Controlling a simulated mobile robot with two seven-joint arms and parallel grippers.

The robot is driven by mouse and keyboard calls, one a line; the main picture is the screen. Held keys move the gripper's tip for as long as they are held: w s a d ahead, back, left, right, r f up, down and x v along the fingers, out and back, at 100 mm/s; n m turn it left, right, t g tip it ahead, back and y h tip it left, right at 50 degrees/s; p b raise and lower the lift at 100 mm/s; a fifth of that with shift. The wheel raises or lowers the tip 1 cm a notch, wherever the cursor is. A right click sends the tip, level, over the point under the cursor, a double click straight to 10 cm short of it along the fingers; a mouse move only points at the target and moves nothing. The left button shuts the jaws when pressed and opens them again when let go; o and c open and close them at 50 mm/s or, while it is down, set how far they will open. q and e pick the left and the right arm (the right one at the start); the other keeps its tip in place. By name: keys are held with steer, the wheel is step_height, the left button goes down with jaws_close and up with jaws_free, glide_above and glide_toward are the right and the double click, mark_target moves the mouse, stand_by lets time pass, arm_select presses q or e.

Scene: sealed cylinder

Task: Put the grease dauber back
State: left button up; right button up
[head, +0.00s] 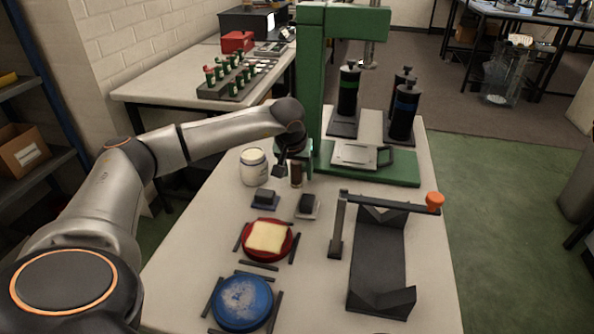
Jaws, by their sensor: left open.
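My left gripper (291,167) is open beside the green press column, pointing down, just right of a white jar. A small brown upright cylinder (296,176), which may be the grease dauber or its holder, stands at its fingertips. I cannot tell whether the fingers touch it, and its top is hidden by the gripper. The white jar (254,168) has a pale top and a label, and stands upright on the table. My right gripper is not in view.
The green press (312,90) stands behind, with several black cylinders (348,90) near it. In front are two small dark blocks (265,197), a red dish (287,250) with a pale pad, a blue disc (242,302) and a black fixture (380,265) with an orange knob.

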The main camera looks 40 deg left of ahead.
arm_select(q)
steer(key=p+v, duration=0.1)
steer(key=v, duration=1.1)
steer(key=shift+r, duration=0.1)
